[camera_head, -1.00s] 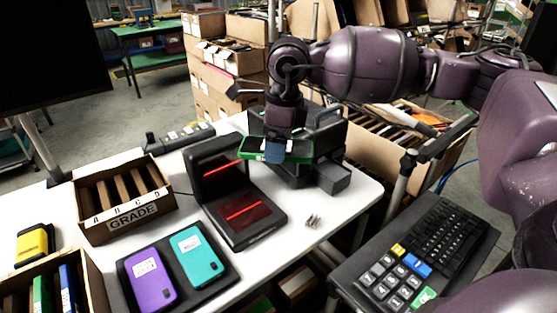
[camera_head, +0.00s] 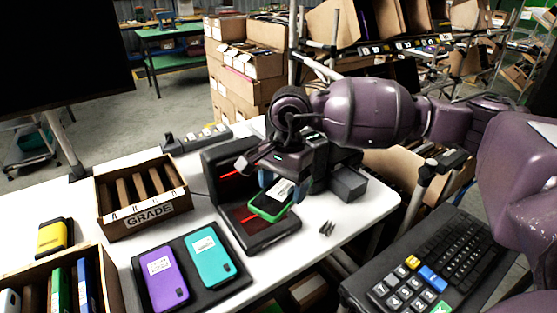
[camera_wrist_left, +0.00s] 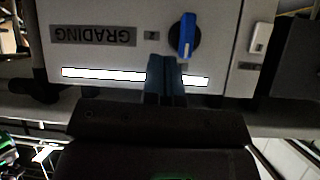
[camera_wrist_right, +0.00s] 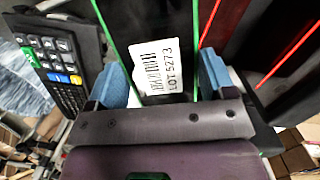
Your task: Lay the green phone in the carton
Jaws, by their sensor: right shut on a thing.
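The green phone (camera_head: 270,207) is held tilted by my right gripper (camera_head: 279,186), above the black scanner (camera_head: 265,237) with red light lines. A white label faces the head camera. In the right wrist view the phone (camera_wrist_right: 146,20) has green edges and a label reading LOT 5273, between the blue fingers of my right gripper (camera_wrist_right: 163,85). Tilted cartons (camera_head: 420,22) stand on a rack at the back right, partly behind my right arm; I cannot tell which is meant. My left gripper (camera_wrist_left: 166,75) is shut and empty before a grey panel marked GRADING.
A GRADE carton (camera_head: 150,215) with dividers stands on the white table. A black tray holds a purple phone (camera_head: 165,280) and a teal phone (camera_head: 212,258). A yellow device (camera_head: 54,238) and another carton (camera_head: 110,290) are at the left. A keyboard (camera_head: 440,255) is at the right.

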